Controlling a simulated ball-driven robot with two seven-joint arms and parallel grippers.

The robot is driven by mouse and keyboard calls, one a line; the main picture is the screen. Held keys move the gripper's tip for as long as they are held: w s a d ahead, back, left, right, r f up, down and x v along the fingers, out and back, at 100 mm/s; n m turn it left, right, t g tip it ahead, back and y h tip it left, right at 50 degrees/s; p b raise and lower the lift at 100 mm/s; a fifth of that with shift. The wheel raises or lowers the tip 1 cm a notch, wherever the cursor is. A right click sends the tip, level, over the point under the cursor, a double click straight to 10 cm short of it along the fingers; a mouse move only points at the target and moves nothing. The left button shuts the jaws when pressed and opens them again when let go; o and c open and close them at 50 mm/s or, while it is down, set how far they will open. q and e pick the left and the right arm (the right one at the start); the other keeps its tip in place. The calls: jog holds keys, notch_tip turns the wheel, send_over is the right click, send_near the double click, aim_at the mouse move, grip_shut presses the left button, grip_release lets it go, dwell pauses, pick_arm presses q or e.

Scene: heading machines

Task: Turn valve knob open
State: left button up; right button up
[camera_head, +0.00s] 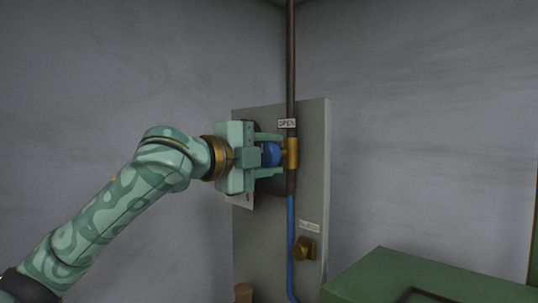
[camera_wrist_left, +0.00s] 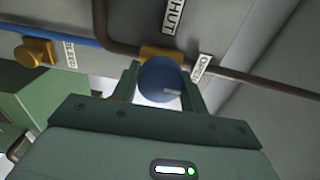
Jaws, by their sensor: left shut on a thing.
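The blue valve knob (camera_head: 271,153) sits on a brass valve body (camera_head: 291,153) on a dark pipe against a grey panel. My left gripper (camera_head: 268,155) is shut on this knob, with one finger on each side. The knob's round blue face (camera_wrist_left: 158,76) shows between the fingers in the left wrist view. A short white mark (camera_wrist_left: 172,91) on it points to the right in that view. An OPEN label (camera_head: 287,123) is above the valve; it also shows right of the knob in the wrist view (camera_wrist_left: 201,69). A SHUT label (camera_wrist_left: 174,15) is at the top there. My right gripper is not in view.
A second brass fitting (camera_head: 305,249) with a small label (camera_head: 309,225) is lower on the panel (camera_head: 315,185), beside a blue pipe (camera_head: 291,215). A green box-like surface (camera_head: 400,275) stands at the lower right. Grey walls enclose the corner.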

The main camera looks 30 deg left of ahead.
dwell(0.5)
pick_arm(q)
jog(key=o, duration=0.9)
jog(key=shift+o, duration=0.2)
jog(key=b+v, duration=0.3)
jog(key=v, duration=0.9)
